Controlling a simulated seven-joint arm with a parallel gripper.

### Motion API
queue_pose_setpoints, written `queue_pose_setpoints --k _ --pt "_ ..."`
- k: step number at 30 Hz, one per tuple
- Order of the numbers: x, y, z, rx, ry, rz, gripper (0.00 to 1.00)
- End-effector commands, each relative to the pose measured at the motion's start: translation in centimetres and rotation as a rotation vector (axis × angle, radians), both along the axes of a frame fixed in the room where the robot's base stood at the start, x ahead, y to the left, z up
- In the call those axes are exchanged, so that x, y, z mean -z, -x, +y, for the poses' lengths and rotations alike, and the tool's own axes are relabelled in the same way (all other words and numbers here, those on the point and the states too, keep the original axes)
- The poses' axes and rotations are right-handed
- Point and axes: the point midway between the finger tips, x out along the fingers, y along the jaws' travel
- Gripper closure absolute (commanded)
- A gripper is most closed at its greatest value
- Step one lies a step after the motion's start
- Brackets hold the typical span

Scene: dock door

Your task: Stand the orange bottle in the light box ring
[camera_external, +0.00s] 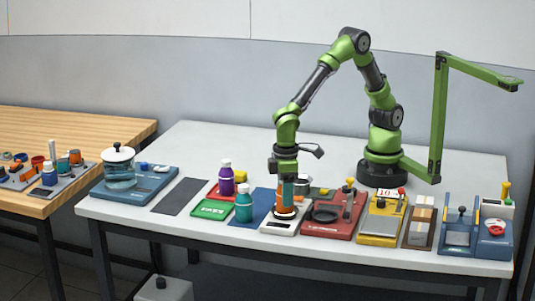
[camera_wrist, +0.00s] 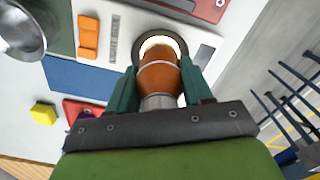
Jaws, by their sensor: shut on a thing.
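The orange bottle (camera_external: 286,211) is upright between the jaws of my gripper (camera_external: 287,190). In the wrist view the orange bottle (camera_wrist: 158,78) shows its orange body and a pale band, with teal fingers on both sides. My gripper (camera_wrist: 160,85) is shut on it. The white light box (camera_external: 275,228) stands at the front of the table, directly below the bottle. Its dark ring (camera_wrist: 138,42) has a bright glowing centre, partly covered by the bottle's lower end. The bottle's base is at the ring; I cannot tell whether it touches the lit surface.
A blue mat (camera_external: 250,213) lies beside the light box. A red device (camera_external: 330,228) is close on its right, and a yellow one (camera_external: 380,230) stands farther right.

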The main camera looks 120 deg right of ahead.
Motion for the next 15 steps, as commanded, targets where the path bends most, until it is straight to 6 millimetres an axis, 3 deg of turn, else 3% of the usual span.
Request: queue_pose_setpoints --k 13,14,15 --pt "0.7 0.03 0.02 0.0 -0.001 0.001 0.87" --pt "0.72 0.04 0.01 0.0 -0.001 0.001 0.47" --pt "0.7 0.04 0.01 0.0 -0.001 0.001 0.41"
